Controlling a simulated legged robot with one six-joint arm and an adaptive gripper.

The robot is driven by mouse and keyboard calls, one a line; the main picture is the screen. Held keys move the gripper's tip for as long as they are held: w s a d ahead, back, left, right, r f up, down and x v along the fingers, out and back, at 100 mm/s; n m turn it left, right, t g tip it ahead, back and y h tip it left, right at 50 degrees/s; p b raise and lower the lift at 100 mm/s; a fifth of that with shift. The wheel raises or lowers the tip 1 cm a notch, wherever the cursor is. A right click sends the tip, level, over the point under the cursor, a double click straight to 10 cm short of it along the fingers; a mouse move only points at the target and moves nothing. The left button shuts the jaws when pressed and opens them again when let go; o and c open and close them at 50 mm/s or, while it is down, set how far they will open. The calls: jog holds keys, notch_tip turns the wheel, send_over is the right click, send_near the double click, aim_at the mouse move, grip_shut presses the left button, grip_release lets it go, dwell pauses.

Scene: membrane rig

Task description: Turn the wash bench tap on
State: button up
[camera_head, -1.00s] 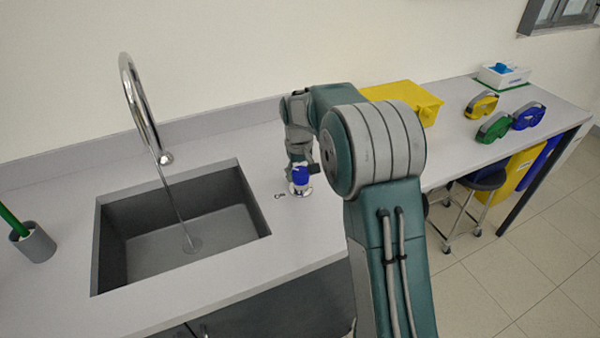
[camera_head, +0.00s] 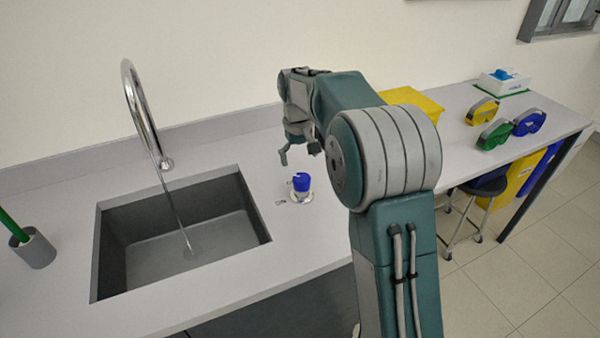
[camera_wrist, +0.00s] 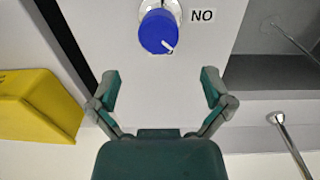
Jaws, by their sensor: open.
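The blue tap knob (camera_head: 301,182) stands on a round metal base on the bench, right of the sink. In the wrist view the knob (camera_wrist: 158,32) has a white mark towards its lower right, and a label (camera_wrist: 202,16) reading "NO" in that view lies beside it. My gripper (camera_head: 300,152) is open and empty, above and apart from the knob; its spread fingers (camera_wrist: 160,86) also show in the wrist view. The chrome spout (camera_head: 134,92) arches over the sink (camera_head: 120,240). A thin grey stream, apparently water (camera_head: 178,212), runs from it to the drain.
A yellow box (camera_head: 412,98) stands behind my arm. Yellow, green and blue goggle-like items (camera_head: 494,134) and a white box (camera_head: 503,80) lie farther right. A grey cup (camera_head: 34,250) stands left of the sink. The bench around the knob is clear.

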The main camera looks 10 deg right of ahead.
aim_at(299, 177)
notch_tip(299, 177, up, 4)
jog(key=shift+a+r, duration=0.1)
dwell(0.4)
jog(key=s+r+t, duration=0.1)
jog(key=s+r, duration=0.2)
jog(key=s, duration=0.3)
jog(key=s+r+m+t, duration=0.1)
jog(key=s+r, duration=0.1)
jog(key=s, duration=0.4)
jog(key=s+r+t, duration=0.1)
jog(key=s+r, duration=0.2)
jog(key=s, duration=0.3)
jog(key=s+f+m+t, duration=0.1)
jog(key=s+f, duration=0.4)
jog(key=s, duration=1)
jog(key=shift+s+d+t, duration=0.15)
jog(key=shift+d+t, duration=0.05)
jog(key=shift+t, duration=0.6)
